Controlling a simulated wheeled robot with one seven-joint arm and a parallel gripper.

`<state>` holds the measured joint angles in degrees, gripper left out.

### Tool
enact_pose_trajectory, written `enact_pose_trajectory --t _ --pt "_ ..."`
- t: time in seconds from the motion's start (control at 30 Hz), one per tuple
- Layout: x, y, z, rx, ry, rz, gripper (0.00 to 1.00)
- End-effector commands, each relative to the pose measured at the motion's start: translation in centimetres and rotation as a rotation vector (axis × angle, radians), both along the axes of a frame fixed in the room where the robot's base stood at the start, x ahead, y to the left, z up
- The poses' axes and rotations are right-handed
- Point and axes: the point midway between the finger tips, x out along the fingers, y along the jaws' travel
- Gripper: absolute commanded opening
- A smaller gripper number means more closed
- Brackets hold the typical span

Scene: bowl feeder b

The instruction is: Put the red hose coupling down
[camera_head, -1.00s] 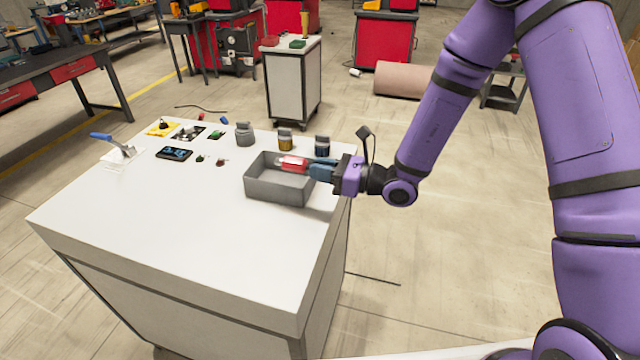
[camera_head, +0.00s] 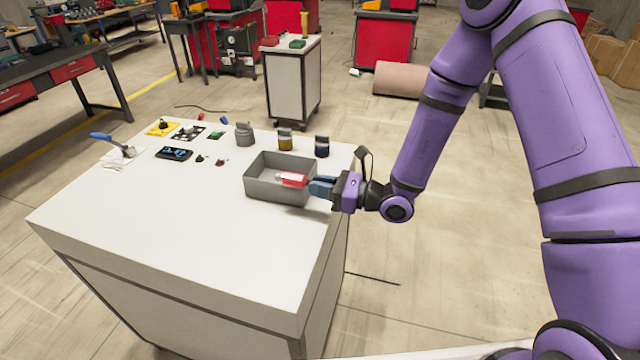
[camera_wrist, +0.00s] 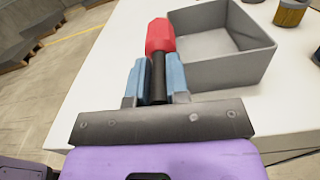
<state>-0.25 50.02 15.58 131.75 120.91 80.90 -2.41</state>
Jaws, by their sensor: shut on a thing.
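The red hose coupling (camera_head: 291,179) shows at the right end of the open grey bin (camera_head: 266,190) in the head view, overlapping its near right corner. In the wrist view the coupling (camera_wrist: 160,36) has a red head and a dark stem. The stem lies between the blue fingers of my gripper (camera_wrist: 158,78), which is shut on it. There the grey bin (camera_wrist: 225,68) is just right of the coupling. My gripper (camera_head: 313,186) reaches in from the right. I cannot tell the coupling's height or whether it touches the bin's wall.
Jars stand behind the bin: a grey one (camera_head: 244,134), an amber one (camera_head: 285,140) and a dark one (camera_head: 322,146). A dark device (camera_head: 174,153) and a blue-handled tool (camera_head: 110,141) lie further left. The white tabletop (camera_head: 180,220) is clear in front.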

Motion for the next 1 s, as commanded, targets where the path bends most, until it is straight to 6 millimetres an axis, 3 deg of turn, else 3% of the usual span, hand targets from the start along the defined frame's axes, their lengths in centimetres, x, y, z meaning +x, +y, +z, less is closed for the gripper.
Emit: enact_pose_trajectory --t 0.33,0.37,0.47,0.77,0.93,1.0 --pt "0.0 0.0 -0.6 0.001 0.0 0.0 0.0" --pt "0.0 0.0 -0.6 0.0 0.0 0.0 0.21" --pt "0.0 0.0 -0.6 0.0 0.0 0.0 0.42" --pt "0.0 0.0 -0.5 0.0 0.0 0.0 0.42" --pt "0.0 0.0 0.7 0.0 -0.003 0.0 0.42" --pt "-0.3 -1.3 0.5 -0.002 0.003 -0.005 0.42"
